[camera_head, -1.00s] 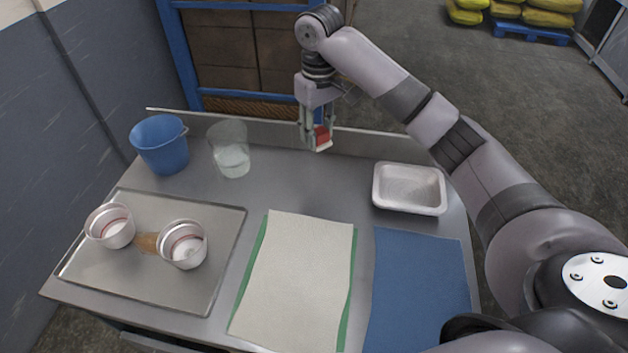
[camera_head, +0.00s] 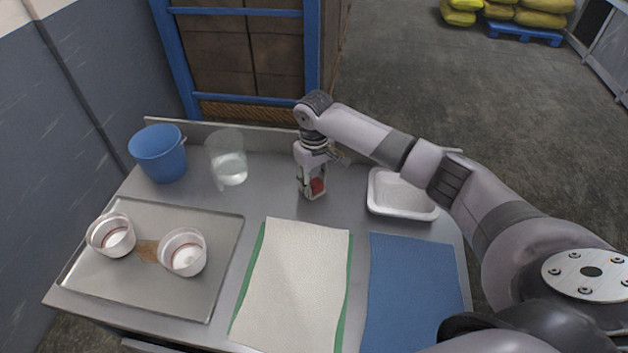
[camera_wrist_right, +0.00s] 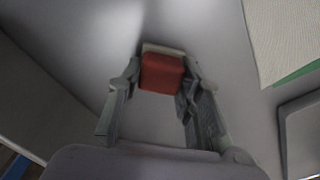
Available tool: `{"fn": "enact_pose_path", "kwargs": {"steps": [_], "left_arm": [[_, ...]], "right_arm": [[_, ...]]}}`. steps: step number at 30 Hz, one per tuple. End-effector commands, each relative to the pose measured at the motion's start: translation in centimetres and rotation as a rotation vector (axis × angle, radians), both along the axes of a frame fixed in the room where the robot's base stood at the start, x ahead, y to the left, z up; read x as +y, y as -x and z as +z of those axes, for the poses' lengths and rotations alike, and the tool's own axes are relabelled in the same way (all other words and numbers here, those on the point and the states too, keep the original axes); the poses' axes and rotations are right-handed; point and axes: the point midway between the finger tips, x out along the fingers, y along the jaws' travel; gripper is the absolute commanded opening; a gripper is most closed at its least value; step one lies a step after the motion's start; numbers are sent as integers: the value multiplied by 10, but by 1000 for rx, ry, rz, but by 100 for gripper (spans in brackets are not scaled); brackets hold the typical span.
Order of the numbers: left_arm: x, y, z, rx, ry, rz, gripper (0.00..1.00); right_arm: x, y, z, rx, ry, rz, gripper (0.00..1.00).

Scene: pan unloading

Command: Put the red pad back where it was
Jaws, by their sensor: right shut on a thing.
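The red pad (camera_head: 318,186) is a small red block with a pale layer on one side. My right gripper (camera_head: 312,192) is shut on it, low at the back middle of the metal table (camera_head: 275,180). In the right wrist view the red pad (camera_wrist_right: 162,73) sits between the two fingers of the right gripper (camera_wrist_right: 160,84), pale edge on the far side. I cannot tell whether the pad touches the table. My left gripper is not in view.
A glass beaker (camera_head: 228,165) and a blue bucket (camera_head: 158,153) stand left of the gripper. A white tray (camera_head: 402,196) is to its right. In front lie a white cloth (camera_head: 295,285), a blue mat (camera_head: 415,290) and a metal tray (camera_head: 190,298) with two cups.

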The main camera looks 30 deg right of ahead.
Motion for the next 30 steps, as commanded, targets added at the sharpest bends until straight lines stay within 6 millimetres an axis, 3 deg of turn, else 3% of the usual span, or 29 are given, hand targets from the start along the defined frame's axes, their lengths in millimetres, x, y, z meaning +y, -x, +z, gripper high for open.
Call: {"fn": "enact_pose_path", "kwargs": {"steps": [7,8,16,26,30], "left_arm": [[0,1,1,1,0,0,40],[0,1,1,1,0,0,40],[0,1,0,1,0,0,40],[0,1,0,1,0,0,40],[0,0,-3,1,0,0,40]], "right_arm": [[0,0,-3,2,-1,0,10],[0,0,-3,1,0,0,35],[0,0,-3,1,0,0,53],[0,0,-1,0,0,0,53],[0,-1,13,-2,-1,1,53]]}}
